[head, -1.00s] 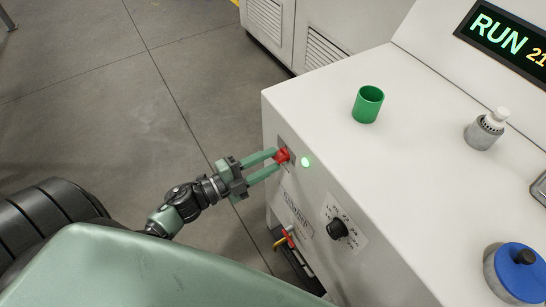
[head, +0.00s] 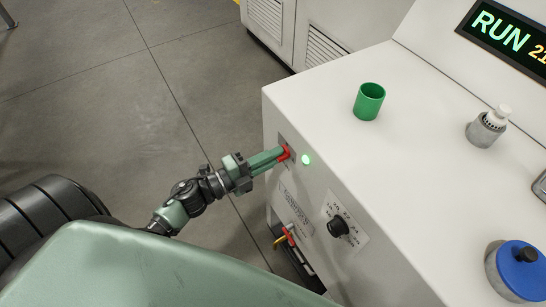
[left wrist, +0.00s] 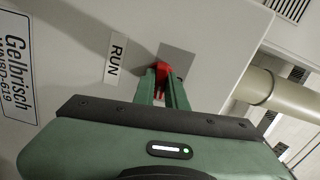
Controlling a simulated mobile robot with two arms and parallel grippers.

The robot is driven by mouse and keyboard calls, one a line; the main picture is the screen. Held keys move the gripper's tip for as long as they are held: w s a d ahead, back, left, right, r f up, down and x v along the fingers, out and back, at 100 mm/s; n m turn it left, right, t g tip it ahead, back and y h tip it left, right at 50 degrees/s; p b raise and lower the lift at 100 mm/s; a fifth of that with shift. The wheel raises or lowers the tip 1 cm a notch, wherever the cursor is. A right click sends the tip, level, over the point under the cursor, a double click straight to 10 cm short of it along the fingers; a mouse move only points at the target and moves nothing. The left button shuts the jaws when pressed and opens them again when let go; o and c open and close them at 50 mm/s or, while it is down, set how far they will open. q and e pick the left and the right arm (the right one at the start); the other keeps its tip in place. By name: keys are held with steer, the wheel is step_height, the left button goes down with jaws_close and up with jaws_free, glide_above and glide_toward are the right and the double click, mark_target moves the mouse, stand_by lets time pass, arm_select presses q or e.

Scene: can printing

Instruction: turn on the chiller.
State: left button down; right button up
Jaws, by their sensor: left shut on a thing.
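The chiller (head: 320,100) is a white cabinet at the right of the head view. A red switch (head: 286,152) sits on its front face, beside a lit green lamp (head: 306,160). My left gripper (head: 282,155) is at the front face with its fingers closed around the red switch. In the left wrist view the red switch (left wrist: 163,71) shows between the finger ends, on a grey plate (left wrist: 178,60) beside a "RUN" label (left wrist: 115,54). The display (head: 505,36) reads "RUN" and a number cut off by the frame edge. My right gripper is not in view.
A black dial (head: 338,227) and a red-handled valve (head: 289,233) are lower on the front face. On top stand a green cup (head: 369,101), a grey fitting with a white cap (head: 486,128) and a blue-lidded cylinder (head: 517,270).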

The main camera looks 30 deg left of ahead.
arm_select(q)
steer(key=shift+m, duration=1)
steer(key=c, duration=1.4)
jaws_free()
steer(key=shift+c, duration=0.2)
steer(key=shift+s, duration=0.1)
steer(key=b+v, duration=0.1)
steer(key=v, duration=0.6)
steer(key=shift+s+a+b, duration=0.25)
steer(key=shift+b, duration=0.05)
steer(key=shift+f, duration=0.15)
